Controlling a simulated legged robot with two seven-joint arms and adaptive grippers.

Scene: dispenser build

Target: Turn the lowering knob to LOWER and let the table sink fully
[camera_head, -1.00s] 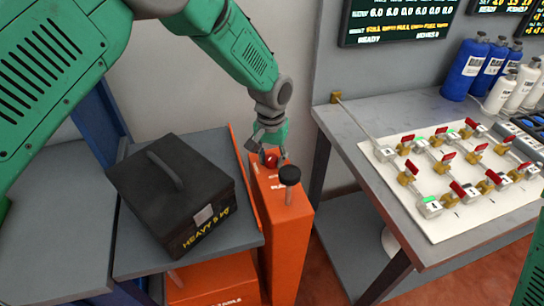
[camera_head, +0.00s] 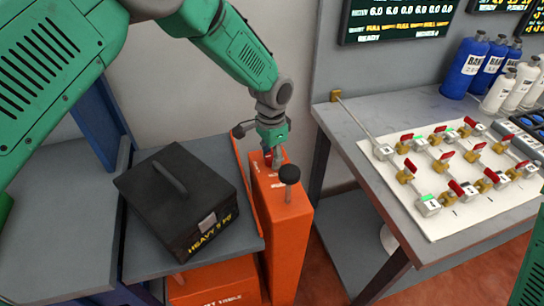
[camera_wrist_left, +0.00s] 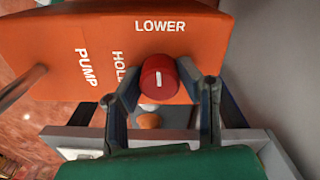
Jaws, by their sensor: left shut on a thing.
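The red lowering knob (camera_wrist_left: 160,77) sits on the orange pump housing (camera_head: 288,235). Its white mark lies in line with the word LOWER, above it in the left wrist view; HOLD is to its left. My left gripper (camera_head: 273,158) is shut on the knob, with one finger on each side (camera_wrist_left: 162,88). In the head view the gripper mostly hides the knob. The grey lift table (camera_head: 140,262) stands left of the housing, carrying a black case (camera_head: 178,205) marked HEAVY. My right gripper is out of view.
A black-topped pump handle (camera_head: 289,175) rises from the housing close to my left gripper. A grey bench (camera_head: 350,125) at right holds a valve board (camera_head: 430,228) and several bottles (camera_head: 466,68). A wall stands behind the table.

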